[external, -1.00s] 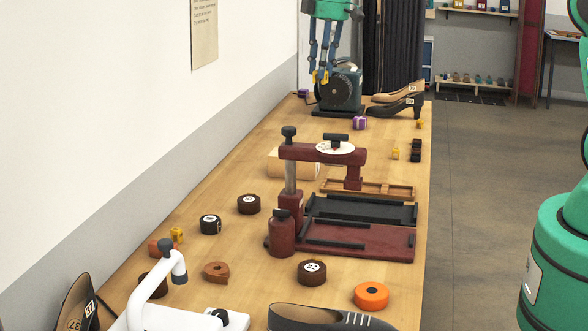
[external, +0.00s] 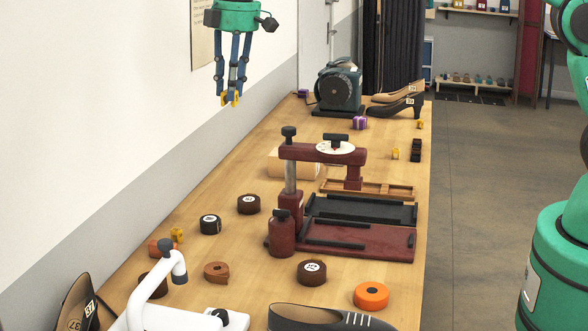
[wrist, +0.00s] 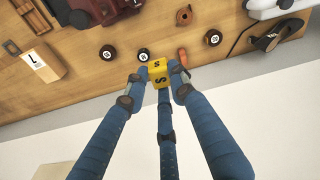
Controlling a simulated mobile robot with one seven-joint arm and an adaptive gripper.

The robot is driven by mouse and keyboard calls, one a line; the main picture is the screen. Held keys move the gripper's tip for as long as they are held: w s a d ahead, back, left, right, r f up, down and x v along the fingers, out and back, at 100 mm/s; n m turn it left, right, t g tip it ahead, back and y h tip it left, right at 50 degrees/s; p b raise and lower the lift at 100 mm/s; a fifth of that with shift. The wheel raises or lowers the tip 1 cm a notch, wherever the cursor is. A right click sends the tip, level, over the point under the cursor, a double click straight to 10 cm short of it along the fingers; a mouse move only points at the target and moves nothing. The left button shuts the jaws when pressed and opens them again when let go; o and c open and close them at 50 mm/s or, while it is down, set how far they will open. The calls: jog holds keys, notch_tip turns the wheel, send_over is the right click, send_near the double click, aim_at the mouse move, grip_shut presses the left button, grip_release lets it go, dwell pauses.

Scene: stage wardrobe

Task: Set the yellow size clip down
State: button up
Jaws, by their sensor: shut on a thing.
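My gripper (external: 231,100) is shut on a yellow size clip (wrist: 158,72) marked with an S. In the external view it hangs high at the upper left, in front of the wall and apart from the bench. In the wrist view the clip sits between the blue fingertips, with the bench below it. Other small yellow clips stand on the bench: one at the left (external: 177,235), one at the right (external: 395,153) and one farther back (external: 420,124).
The wooden bench (external: 235,175) holds a dark red press (external: 340,240), several tape rolls, an orange roll (external: 371,296), a green machine (external: 340,88), a purple box (external: 360,123) and shoes (external: 395,107). Bare wood shows left of the press. The wall (external: 120,110) borders the bench's left side.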

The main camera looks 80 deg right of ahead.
notch_tip(320, 180, down, 26)
jog(key=shift+a, duration=0.3)
jog(key=shift+w+f, duration=0.1)
jog(key=shift+f, duration=3)
jog(key=shift+f, duration=0.1)
jog(key=shift+f+b, duration=0.35)
jog(key=shift+f, duration=1.4)
jog(key=shift+f, duration=0.2)
jog(key=o, duration=0.7)
